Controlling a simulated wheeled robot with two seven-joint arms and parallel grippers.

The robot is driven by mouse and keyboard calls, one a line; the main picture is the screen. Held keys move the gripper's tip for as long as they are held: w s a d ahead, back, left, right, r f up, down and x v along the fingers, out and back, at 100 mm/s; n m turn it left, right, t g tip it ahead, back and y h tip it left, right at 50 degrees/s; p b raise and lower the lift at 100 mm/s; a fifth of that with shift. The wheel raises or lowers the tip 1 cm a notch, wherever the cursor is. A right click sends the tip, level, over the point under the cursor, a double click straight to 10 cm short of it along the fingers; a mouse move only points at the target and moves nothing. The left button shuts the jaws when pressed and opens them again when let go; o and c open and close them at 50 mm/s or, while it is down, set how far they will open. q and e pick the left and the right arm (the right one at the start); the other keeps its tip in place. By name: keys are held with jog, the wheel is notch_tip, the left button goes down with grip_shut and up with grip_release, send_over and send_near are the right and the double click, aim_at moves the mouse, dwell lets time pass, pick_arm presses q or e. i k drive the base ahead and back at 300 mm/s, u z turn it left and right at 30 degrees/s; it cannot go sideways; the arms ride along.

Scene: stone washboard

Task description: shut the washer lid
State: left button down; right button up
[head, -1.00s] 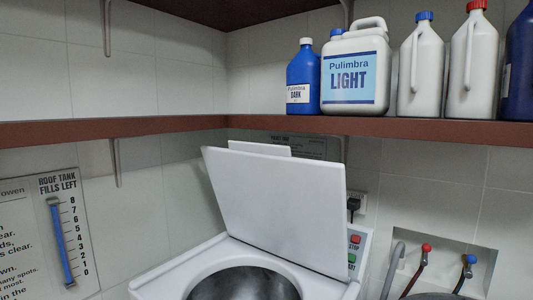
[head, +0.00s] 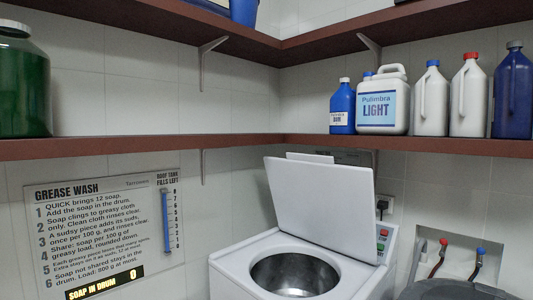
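The washer (head: 236,268) is a white top-loader in the lower middle of the head view. Its white lid (head: 318,208) stands open, tilted up and back toward the wall. The round metal drum (head: 294,272) shows through the opening, and I see nothing in the part of it that shows. A red and a green button sit on the panel at the right behind the lid. Neither of my grippers is in view.
A lower shelf (head: 240,143) runs along both walls above the washer. It holds a green jar (head: 24,85), a blue bottle (head: 342,108), a white Pulimbra Light jug (head: 383,104) and other bottles. A sign (head: 105,235) hangs at left. Taps (head: 459,258) are at right.

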aim_at(318, 200)
jog(key=z, duration=0.8)
jog(key=i, duration=0.6)
jog(key=z, duration=0.55)
